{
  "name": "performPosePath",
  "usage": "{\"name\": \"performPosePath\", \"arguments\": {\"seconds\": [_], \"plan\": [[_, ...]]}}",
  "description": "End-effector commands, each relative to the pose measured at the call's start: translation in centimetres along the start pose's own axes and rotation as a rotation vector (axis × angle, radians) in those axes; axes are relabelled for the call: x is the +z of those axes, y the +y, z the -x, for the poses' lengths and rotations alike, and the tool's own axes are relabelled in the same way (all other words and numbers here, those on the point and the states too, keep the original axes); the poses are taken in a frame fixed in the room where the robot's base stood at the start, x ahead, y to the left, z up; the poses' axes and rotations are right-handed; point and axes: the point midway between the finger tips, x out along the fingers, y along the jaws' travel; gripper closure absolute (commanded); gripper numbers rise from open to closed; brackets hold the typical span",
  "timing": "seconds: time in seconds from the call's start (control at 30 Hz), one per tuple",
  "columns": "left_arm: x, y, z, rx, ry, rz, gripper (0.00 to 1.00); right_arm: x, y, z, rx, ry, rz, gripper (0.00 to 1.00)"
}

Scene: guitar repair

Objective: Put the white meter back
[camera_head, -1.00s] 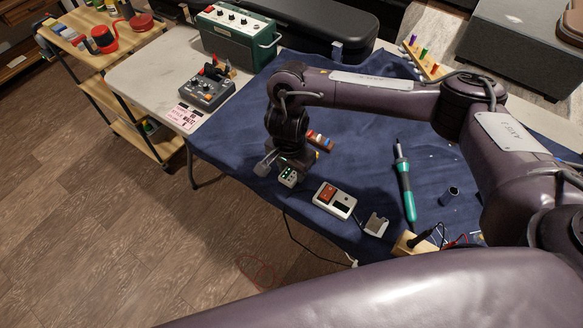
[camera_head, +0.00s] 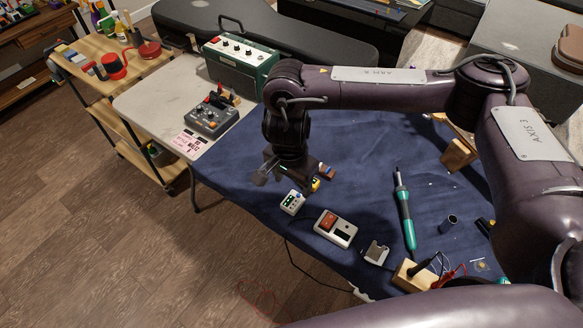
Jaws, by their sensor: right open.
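A small white box with green marks and dark knobs (camera_head: 292,202) lies on the blue cloth near its front left edge. A larger white box with a red patch and a dark window (camera_head: 335,228) lies just right of it. I cannot tell for sure which one is the white meter. My right gripper (camera_head: 289,179) points down just behind and above the small box. Its jaws are open, apart from the box, with nothing seen between them. Part of the cloth behind it is hidden by my arm. My left gripper is not in view.
A green-handled soldering iron (camera_head: 406,210) and a wooden block (camera_head: 412,275) with leads lie to the right. A yellow-and-red small object (camera_head: 316,184) is close beside the right jaw. A grey pedal (camera_head: 211,117) and green amplifier (camera_head: 238,58) stand back left. The middle cloth is fairly clear.

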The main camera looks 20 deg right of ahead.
Motion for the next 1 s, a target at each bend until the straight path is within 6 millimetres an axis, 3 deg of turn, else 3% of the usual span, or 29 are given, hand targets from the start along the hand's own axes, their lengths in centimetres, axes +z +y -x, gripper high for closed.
{"name": "performPosePath", "arguments": {"seconds": [0.1, 0.3, 1.0], "plan": [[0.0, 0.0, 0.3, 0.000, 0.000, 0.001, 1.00, -0.1, -0.1, 2.2, -0.003, 0.004, 0.001, 0.39], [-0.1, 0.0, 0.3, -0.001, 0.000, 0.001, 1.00, 0.0, 0.0, 3.9, -0.001, 0.001, 0.000, 0.39], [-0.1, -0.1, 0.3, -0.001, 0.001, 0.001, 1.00, 0.0, 0.0, 4.2, 0.000, 0.000, 0.000, 0.39]]}}
